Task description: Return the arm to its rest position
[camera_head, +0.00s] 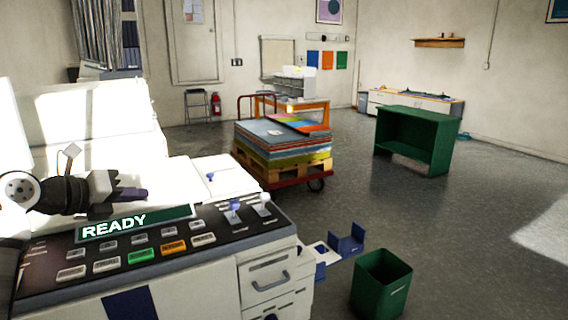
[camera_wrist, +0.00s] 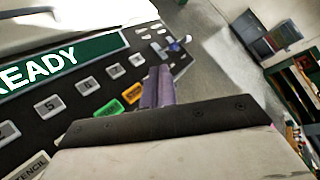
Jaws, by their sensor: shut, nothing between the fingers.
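My gripper (camera_head: 128,194) is at the left in the head view, over the white machine's control panel (camera_head: 62,251). Its fingers are shut and hold nothing. The wrist view shows the fingers (camera_wrist: 158,88) closed together above the panel, close to the green and orange buttons in the picture; I cannot tell whether they touch anything. The panel's display (camera_head: 135,224) reads READY. It also shows in the wrist view (camera_wrist: 85,58). My arm comes in from the left edge of the head view.
The white machine (camera_head: 262,250) fills the lower left. A green bin (camera_head: 381,285) stands on the floor to its right. A cart with stacked coloured sheets (camera_head: 283,150) stands behind, and a green table (camera_head: 413,138) stands further right. Open floor lies between them.

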